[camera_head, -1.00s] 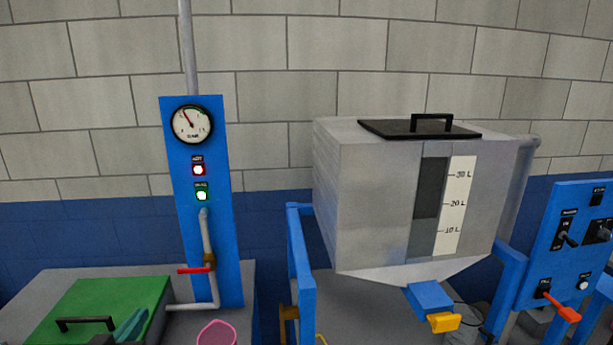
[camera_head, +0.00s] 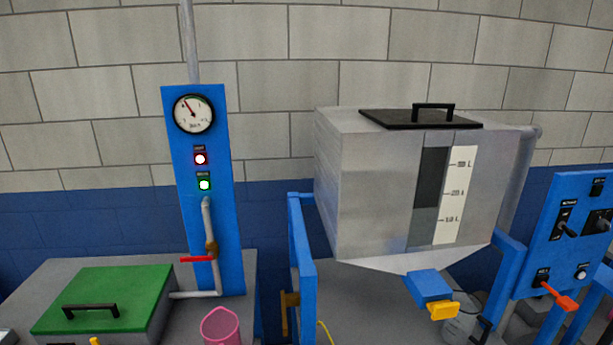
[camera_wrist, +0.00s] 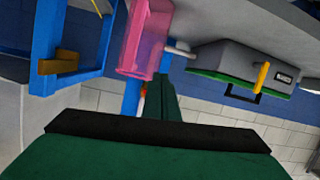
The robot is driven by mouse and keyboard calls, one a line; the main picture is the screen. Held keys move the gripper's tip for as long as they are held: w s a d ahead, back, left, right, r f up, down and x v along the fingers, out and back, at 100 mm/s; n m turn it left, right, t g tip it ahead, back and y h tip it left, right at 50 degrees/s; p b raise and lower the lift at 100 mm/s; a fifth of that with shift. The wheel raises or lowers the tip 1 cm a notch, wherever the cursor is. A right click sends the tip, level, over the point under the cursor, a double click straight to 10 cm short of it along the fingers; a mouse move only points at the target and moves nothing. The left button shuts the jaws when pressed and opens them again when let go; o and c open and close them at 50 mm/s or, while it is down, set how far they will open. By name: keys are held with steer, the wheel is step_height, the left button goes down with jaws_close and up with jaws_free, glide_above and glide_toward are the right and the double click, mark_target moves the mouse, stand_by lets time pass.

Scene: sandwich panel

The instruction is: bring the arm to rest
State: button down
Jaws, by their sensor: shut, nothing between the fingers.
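My gripper (camera_wrist: 163,98) shows in the wrist view as a dark green body with a black band and narrow green fingers. Its fingers are together with nothing held. The wrist view is turned over, so the scene hangs upside down. The gripper is not in the head view now. In the wrist view a pink container (camera_wrist: 150,38) appears just beyond the fingertips, but I cannot tell the distance. The box with the green lid (camera_wrist: 205,75) is to the right of the fingers, and a blue frame (camera_wrist: 100,42) is to the left.
In the head view, the pink container (camera_head: 221,328) stands beside the green lid (camera_head: 120,285). Behind them is a blue gauge panel (camera_head: 205,240) with a red-handled valve (camera_head: 197,259). A grey tank (camera_head: 370,190) and a switch panel (camera_head: 560,255) stand to the right.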

steer(key=s+d+f, duration=1.2)
steer(key=s+d, duration=0.2)
steer(key=s+d+r+m+h, duration=0.1)
steer(key=s+d, duration=0.4)
steer(key=s, duration=0.5)
steer(key=s+d+r+m+h, duration=0.1)
steer(key=s+d+r+m, duration=0.1)
steer(key=s+d, duration=0.4)
steer(key=s, duration=0.4)
steer(key=shift+s+m+t+h, duration=0.15)
steer(key=shift+m+t+h, duration=0.15)
steer(key=shift+t+h, duration=0.1)
